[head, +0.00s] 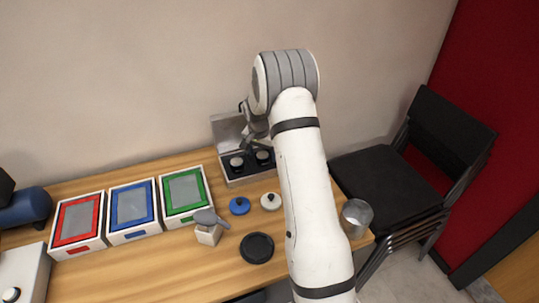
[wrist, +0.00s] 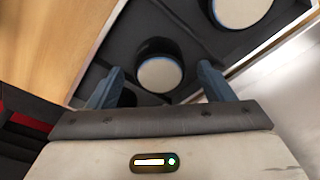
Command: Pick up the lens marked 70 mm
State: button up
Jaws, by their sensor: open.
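An open case (head: 238,181) stands at the back of the table, with round dark-sided, pale-topped lenses in its dark insert. One lens (head: 236,162) sits at the left and another lens (head: 263,157) to its right. No 70 mm marking is readable. My gripper (head: 253,143) is over the case. In the wrist view my gripper (wrist: 162,76) is open, with its two blue-grey fingers on either side of a lens (wrist: 160,74) with a pale top and blue rim. Whether they touch it I cannot tell. A second lens (wrist: 240,10) shows at the upper right.
Red (head: 77,219), blue (head: 132,205) and green (head: 185,191) framed trays line the left of the table. A blue knobbed disc (head: 239,206), a white one (head: 270,202) and a black round dish (head: 257,248) lie in front of the case. A metal cup (head: 356,217) stands right, near stacked chairs (head: 400,170).

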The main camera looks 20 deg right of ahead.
jog(key=shift+f, duration=0.25)
jog(key=shift+c, duration=0.5)
jog(key=c, duration=1)
